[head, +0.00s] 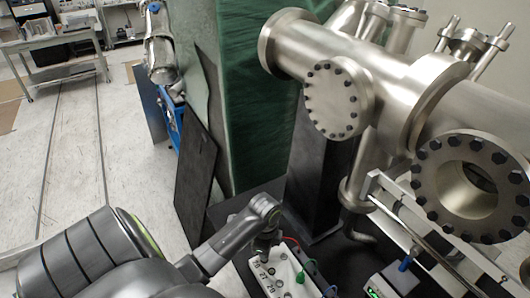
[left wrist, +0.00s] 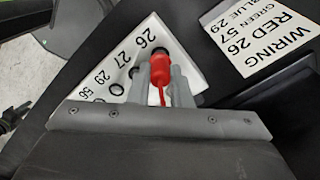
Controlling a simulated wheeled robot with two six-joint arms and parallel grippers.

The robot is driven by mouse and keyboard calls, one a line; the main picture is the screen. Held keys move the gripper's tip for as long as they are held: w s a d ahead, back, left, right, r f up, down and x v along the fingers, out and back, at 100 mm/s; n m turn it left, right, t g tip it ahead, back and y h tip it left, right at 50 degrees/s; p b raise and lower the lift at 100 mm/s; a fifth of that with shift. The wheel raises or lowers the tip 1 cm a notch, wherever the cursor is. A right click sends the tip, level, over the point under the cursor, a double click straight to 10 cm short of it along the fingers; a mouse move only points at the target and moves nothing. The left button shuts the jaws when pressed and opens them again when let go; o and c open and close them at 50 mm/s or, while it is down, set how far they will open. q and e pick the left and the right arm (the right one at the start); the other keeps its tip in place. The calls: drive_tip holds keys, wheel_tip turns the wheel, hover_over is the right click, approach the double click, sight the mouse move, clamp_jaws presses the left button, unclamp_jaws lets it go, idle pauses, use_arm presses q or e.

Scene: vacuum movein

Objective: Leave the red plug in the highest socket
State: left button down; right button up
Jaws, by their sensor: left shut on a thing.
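My left gripper (head: 264,252) reaches down at the white socket panel (head: 283,268). In the left wrist view, the left gripper (left wrist: 168,88) has the red plug (left wrist: 160,68) between its fingers and is shut on it. The plug's tip is at the end of the panel (left wrist: 146,66) beside the number 26, over or in the socket there. I cannot tell how deep it sits. The sockets by 27, 29 and a further number look empty. In the head view the red plug is hidden; a red wire (head: 293,243) shows behind the gripper. My right gripper is not in view.
A green plug (head: 300,277) is at the panel's right side. A blue plug (head: 405,264) stands on a small box at the right. A wiring card (left wrist: 265,32) reads red 26, green 57, blue 29. Metal vacuum chambers (head: 400,90) rise behind.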

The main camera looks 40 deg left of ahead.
use_arm(q)
drive_tip(key=shift+f+b, duration=0.55)
drive_tip(key=shift+f, duration=0.5)
idle(0.6)
drive_tip(key=c, duration=1.3)
unclamp_jaws()
drive_tip(key=shift+o, duration=0.2)
